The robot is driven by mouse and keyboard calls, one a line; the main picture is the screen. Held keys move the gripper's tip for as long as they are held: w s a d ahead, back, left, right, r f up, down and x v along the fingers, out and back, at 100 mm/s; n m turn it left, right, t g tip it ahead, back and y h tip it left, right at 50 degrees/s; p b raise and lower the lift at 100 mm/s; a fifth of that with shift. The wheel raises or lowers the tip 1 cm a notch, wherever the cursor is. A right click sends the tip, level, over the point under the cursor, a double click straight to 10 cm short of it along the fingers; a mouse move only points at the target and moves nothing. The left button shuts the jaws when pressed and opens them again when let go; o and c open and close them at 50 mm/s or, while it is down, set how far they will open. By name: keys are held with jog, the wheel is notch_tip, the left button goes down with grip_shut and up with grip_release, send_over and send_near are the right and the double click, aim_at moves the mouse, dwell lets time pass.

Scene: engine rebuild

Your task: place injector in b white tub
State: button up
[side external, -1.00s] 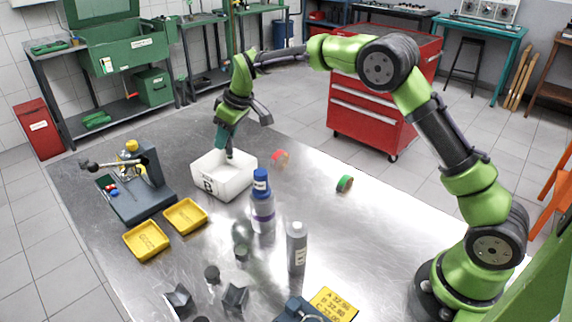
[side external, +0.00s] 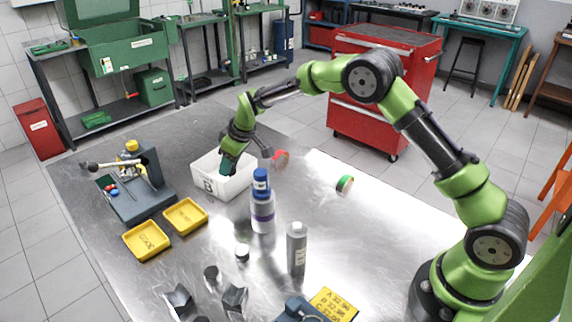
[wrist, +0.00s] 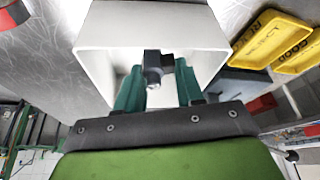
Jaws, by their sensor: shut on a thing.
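The white tub (side external: 236,184), marked with a letter B, stands on the metal table left of centre in the side view. It also shows in the wrist view (wrist: 92,28), where its walls surround my gripper's fingers. My gripper (side external: 228,165) points down into the tub. In the wrist view my gripper (wrist: 158,85) is shut on a dark injector (wrist: 153,66) with a grey round end, held between the green fingers inside the tub opening. In the side view the tub wall and the gripper hide the injector. I cannot tell whether it touches the tub floor.
A blue-capped bottle (side external: 262,208) stands close in front of the tub, with a grey bottle (side external: 297,248) nearer. Two yellow trays (side external: 186,215) lie to the left, beside a blue-grey tool stand (side external: 140,200).

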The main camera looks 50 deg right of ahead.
jog(key=o, duration=1)
jog(key=shift+o, duration=0.2)
jog(key=shift+s+r, duration=0.1)
jog(key=shift+r, duration=0.35)
jog(key=s+d+r+m, duration=0.1)
jog(key=s+r, duration=0.5)
jog(key=r, duration=0.3)
jog(key=s+d+r+m, duration=0.1)
jog(key=s+r, duration=0.5)
jog(key=r, duration=0.3)
jog(key=s+m+t, duration=0.3)
jog(key=s+m, duration=0.3)
jog(key=s, duration=1.8)
jog(key=shift+s+d+r+m, duration=0.15)
jog(key=shift+d+m, duration=0.15)
jog(key=shift+d, duration=0.05)
